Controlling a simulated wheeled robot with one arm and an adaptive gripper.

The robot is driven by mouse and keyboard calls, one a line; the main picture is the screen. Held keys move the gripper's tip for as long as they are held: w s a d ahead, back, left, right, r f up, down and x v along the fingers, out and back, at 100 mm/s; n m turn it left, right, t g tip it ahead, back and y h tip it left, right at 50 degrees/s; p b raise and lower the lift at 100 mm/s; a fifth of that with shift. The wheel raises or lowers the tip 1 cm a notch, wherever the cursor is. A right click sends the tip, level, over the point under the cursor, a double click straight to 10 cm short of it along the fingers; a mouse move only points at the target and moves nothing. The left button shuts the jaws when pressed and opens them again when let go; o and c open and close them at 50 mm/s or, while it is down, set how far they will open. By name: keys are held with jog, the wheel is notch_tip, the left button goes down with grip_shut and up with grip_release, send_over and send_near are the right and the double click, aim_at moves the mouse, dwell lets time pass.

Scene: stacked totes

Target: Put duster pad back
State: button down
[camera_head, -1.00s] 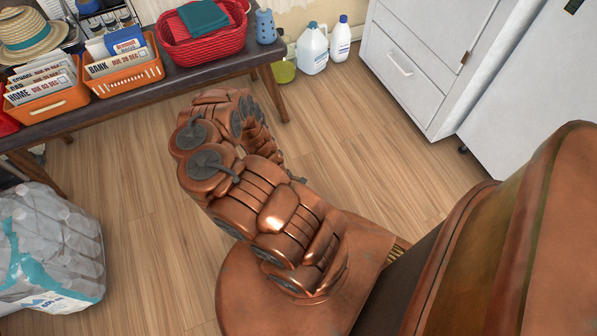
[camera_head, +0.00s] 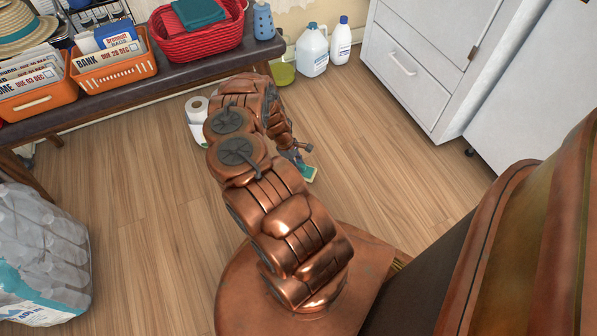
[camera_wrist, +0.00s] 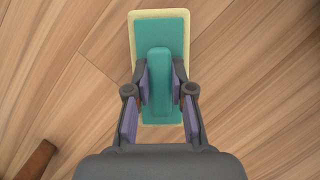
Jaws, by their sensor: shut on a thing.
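The duster pad (camera_wrist: 174,33) is a teal block with a raised grip and a pale yellow border. My gripper (camera_wrist: 160,83) is shut on its raised grip, one finger on each side, in the wrist view. In the head view my gripper (camera_head: 294,153) is small and partly hidden by my arm, with the teal and yellow duster pad (camera_head: 309,174) at its tip. Wooden floor shows around the pad in the wrist view. I cannot tell how high above the floor the pad is.
A bench (camera_head: 165,89) bears orange bins (camera_head: 118,76) and a red basket (camera_head: 205,44). Under it are paper rolls (camera_head: 196,105) and a green bucket (camera_head: 283,73). White bottles (camera_head: 312,52) stand by a white cabinet (camera_head: 405,75). Bagged bottles (camera_head: 42,250) sit at left. Floor between is clear.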

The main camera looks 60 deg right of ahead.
jog(key=shift+f+b, duration=0.95)
jog(key=shift+f, duration=0.8)
jog(key=shift+f, duration=0.15)
jog(key=c, duration=1)
grip_release()
